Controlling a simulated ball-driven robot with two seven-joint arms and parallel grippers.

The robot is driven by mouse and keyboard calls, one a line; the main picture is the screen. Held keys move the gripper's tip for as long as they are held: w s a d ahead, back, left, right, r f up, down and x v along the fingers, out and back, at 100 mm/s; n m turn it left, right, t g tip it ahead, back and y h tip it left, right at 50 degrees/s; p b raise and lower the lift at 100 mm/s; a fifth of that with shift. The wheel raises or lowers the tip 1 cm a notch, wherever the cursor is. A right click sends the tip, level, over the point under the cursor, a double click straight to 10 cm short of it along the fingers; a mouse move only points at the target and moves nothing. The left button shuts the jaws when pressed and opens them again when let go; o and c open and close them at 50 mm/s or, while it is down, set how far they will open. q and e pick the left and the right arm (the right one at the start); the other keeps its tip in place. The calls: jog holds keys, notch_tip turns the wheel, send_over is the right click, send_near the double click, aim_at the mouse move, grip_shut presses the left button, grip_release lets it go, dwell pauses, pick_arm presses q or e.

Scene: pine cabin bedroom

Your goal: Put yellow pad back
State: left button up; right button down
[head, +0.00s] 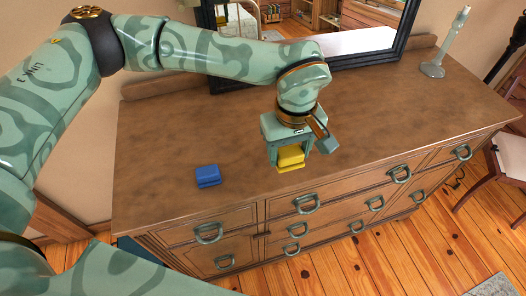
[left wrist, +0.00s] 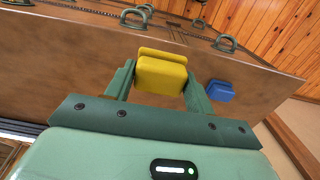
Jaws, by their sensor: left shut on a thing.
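The yellow pad (head: 290,157) is between the fingers of my left gripper (head: 288,152), above or at the dresser top near its front edge; I cannot tell whether it touches the wood. In the left wrist view the yellow pad (left wrist: 161,74) sits between the two green fingertips of my left gripper (left wrist: 160,82), which is shut on it. A blue pad (head: 207,176) lies on the dresser top to the left of the gripper. It also shows in the left wrist view (left wrist: 220,91). My right gripper is not in view.
The brown dresser top (head: 160,130) is mostly clear. A dark-framed mirror (head: 372,62) stands at its back. A pale green candlestick-like object (head: 433,68) stands at the back right. Drawers with ring handles (head: 209,233) line the front. A chair (head: 512,155) is at the right.

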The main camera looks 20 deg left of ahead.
pick_arm(q)
send_over(262, 164)
jog(key=d, duration=0.1)
jog(key=f, duration=0.6)
jog(key=shift+s+f, duration=0.1)
jog(key=shift+s, duration=0.2)
jog(key=shift+w+a+f, duration=0.1)
jog(key=shift+a+f, duration=0.15)
jog(key=shift+f, duration=0.15)
jog(key=f, duration=0.4)
jog(key=shift+w+a+b, duration=0.2)
jog(key=shift+a+b, duration=0.15)
jog(key=shift+b, duration=0.05)
jog(key=o, duration=0.9)
jog(key=shift+o, duration=0.2)
jog(key=shift+r, duration=0.15)
notch_tip(262, 164, up, 12)
jog(key=p, duration=0.1)
jog(key=shift+s, duration=0.1)
